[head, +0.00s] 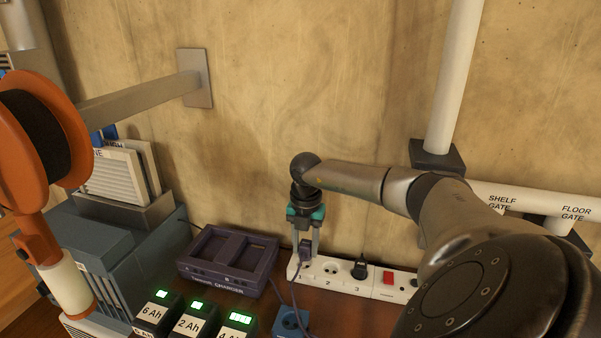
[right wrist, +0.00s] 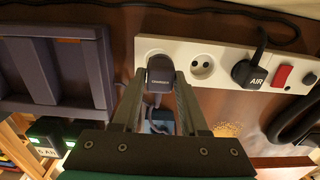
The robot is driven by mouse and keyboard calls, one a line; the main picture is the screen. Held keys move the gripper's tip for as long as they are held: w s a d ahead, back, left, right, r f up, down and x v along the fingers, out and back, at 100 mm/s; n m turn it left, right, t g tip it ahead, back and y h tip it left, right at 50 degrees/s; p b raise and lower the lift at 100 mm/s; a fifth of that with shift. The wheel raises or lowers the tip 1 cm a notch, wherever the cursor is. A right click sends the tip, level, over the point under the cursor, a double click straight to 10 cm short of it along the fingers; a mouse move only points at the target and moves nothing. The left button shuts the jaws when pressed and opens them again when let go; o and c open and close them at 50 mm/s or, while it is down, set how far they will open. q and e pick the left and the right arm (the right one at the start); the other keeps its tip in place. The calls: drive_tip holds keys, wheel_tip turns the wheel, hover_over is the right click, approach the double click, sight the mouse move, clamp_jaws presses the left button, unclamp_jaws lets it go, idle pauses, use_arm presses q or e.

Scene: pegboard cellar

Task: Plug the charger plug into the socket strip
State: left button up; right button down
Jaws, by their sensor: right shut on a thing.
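The white socket strip (head: 345,283) lies at the foot of the wall, with numbered sockets, a black AIR plug (head: 359,267) and a red switch. It also shows in the right wrist view (right wrist: 224,68). My right gripper (head: 306,246) points down over socket 1, shut on the dark purple charger plug (right wrist: 160,70). The plug covers socket 1 in the right wrist view; I cannot tell whether it is seated or just above. Its cord hangs toward the front. Socket 2 (right wrist: 202,66) is empty. My left gripper is not in view.
The purple charger (head: 228,262) stands left of the strip, with several labelled batteries (head: 190,320) in front. A blue box (head: 290,322) sits before the strip. An orange reel (head: 22,130) stands far left. White pipes (head: 458,80) run at right.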

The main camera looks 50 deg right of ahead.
drive_tip(key=shift+s+d+f, duration=0.2)
drive_tip(key=shift+s+f, duration=0.05)
drive_tip(key=shift+s, duration=0.05)
drive_tip(key=shift+d+f+b, duration=0.1)
drive_tip(key=shift+f+b, duration=0.2)
drive_tip(key=shift+f, duration=0.1)
idle(0.9)
drive_tip(key=shift+w+f, duration=0.2)
drive_tip(key=shift+f, duration=0.1)
idle(0.5)
drive_tip(key=shift+a+r, duration=0.2)
drive_tip(key=shift+w+d+r+p, duration=0.1)
drive_tip(key=shift+w+r+p, duration=0.1)
drive_tip(key=shift+r+p, duration=0.2)
idle(0.5)
drive_tip(key=shift+s+a+f, duration=0.1)
drive_tip(key=shift+a+f, duration=0.15)
drive_tip(key=shift+f, duration=0.8)
idle(0.5)
drive_tip(key=shift+a+f, duration=0.2)
drive_tip(key=shift+a, duration=0.05)
idle(0.9)
idle(0.6)
